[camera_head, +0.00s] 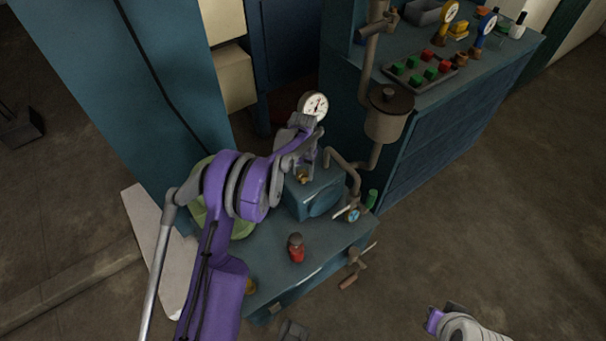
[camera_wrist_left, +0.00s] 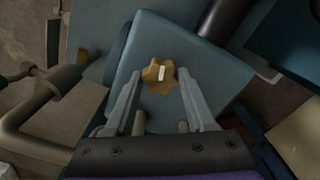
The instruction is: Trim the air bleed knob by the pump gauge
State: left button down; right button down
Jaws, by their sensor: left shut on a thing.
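The air bleed knob is a brown, lobed knob with a pale mark (camera_wrist_left: 158,75), on top of a blue box-shaped housing (camera_wrist_left: 150,38). In the head view the knob (camera_head: 304,178) shows small below my left gripper (camera_head: 304,166). My left gripper comes down from above and is shut on the knob, one finger on each side in the wrist view. A white dial gauge (camera_head: 313,105) stands just behind the gripper. A small blue-rimmed gauge (camera_head: 353,214) sits at the housing's right. My right gripper (camera_head: 433,318) is partly seen at the bottom edge; its fingers are unclear.
A red-bodied item (camera_head: 296,248) stands on the bench in front of the housing. Brown pipes (camera_head: 350,170) bend close at the right, beneath a brown cylinder (camera_head: 386,118). A tray of red and green blocks (camera_head: 455,77) lies on the far cabinet. The right floor is clear.

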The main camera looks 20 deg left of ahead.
aim_at(303, 174)
pick_arm(q)
jog(key=shift+n+b, duration=0.65)
jog(key=shift+n, duration=0.65)
jog(key=shift+c, duration=1.2)
grip_release()
notch_tip(303, 174, up, 11)
jog(key=shift+p, duration=0.35)
